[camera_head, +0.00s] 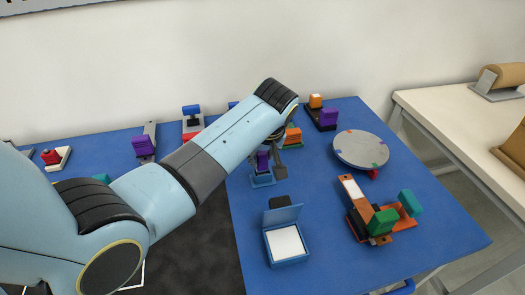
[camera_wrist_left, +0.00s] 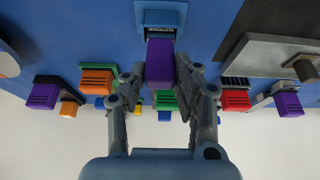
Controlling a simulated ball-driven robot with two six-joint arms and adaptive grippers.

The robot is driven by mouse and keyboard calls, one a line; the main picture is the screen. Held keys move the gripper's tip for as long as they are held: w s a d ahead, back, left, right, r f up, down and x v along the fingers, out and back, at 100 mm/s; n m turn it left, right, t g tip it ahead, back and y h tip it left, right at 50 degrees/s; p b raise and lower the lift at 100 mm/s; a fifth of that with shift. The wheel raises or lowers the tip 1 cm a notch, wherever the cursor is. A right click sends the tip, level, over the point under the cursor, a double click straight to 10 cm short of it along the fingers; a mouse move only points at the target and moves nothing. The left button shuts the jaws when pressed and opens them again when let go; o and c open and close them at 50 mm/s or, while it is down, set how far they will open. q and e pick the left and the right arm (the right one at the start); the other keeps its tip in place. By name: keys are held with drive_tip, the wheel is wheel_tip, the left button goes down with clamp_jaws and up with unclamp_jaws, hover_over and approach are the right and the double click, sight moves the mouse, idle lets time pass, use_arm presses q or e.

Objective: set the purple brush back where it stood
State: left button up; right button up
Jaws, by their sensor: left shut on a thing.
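The purple brush (camera_head: 262,160) is between the fingers of my left gripper (camera_head: 270,165), which is shut on it. In the left wrist view the purple block (camera_wrist_left: 160,62) sits between both fingertips of the gripper (camera_wrist_left: 160,80). A blue holder (camera_head: 262,180) is right below the brush on the blue table. In the wrist view the holder (camera_wrist_left: 160,13) frames a dark strip at the brush's far end. I cannot tell whether the brush rests in the holder or is just above it. My right gripper is not in view.
An open blue box (camera_head: 287,262) with a white inside is in front. Other coloured-handled items stand behind, including an orange one (camera_head: 292,136). Bare blue table (camera_head: 320,190) lies between.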

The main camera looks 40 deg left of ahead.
use_arm(q)
drive_tip(key=shift+f, duration=0.15)
drive_tip(key=shift+f, duration=0.2)
drive_tip(key=o, duration=1)
drive_tip(key=shift+o, duration=0.2)
